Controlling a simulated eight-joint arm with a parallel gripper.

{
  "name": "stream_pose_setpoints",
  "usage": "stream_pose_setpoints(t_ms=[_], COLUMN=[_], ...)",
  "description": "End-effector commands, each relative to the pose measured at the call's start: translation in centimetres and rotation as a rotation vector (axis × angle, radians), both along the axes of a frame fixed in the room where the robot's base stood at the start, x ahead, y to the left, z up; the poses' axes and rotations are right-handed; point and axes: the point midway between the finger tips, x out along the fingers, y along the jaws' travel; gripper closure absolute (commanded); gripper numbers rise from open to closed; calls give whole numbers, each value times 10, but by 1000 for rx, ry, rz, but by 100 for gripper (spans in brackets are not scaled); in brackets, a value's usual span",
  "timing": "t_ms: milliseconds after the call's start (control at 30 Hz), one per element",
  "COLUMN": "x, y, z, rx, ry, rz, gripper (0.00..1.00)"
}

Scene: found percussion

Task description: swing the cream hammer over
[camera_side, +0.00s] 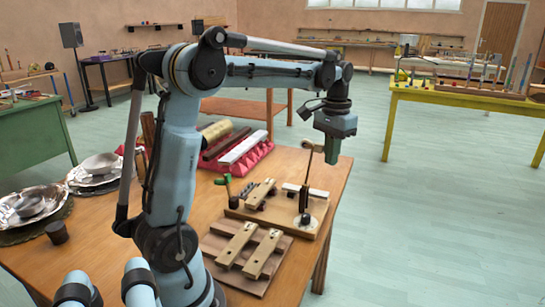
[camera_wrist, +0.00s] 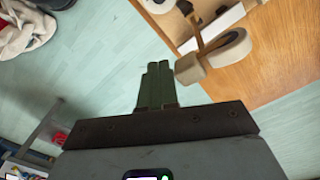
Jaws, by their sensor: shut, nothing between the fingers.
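The hammer (camera_side: 308,165) stands raised on a post at the right end of a wooden board (camera_side: 318,222) in the side view. Its slim handle leans slightly right. In the wrist view its cream head (camera_wrist: 191,69) shows large, just right of the fingertips, with the handle running up and away. My gripper (camera_side: 332,159) points down, just right of the hammer's top in the side view. Its green fingers also show in the wrist view (camera_wrist: 156,72); they are shut and empty. A small gap shows between fingers and head there; I cannot tell the depth between them.
Wooden bars (camera_side: 235,243) lie on the boards left of the hammer, with a green-topped piece (camera_side: 225,181) behind. Metal bowls (camera_side: 100,163) and a red stand (camera_side: 245,160) share the wooden table (camera_side: 110,235). Right of the table is open floor.

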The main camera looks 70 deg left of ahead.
Motion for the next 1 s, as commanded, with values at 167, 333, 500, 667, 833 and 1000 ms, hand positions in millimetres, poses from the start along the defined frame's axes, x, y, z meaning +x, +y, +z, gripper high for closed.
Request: stream_pose_setpoints(t_ms=[167,333,500,667,833,1000], x=[-5,-9,-13,-18,-22,-24], y=[5,9,13,18,22,23], z=[0,0,0,0,0,0], rx=[0,0,0,0,0,0], ry=[0,0,0,0,0,0], rz=[1,1,1,2,1,0], gripper=[100,100,100,100,100,100])
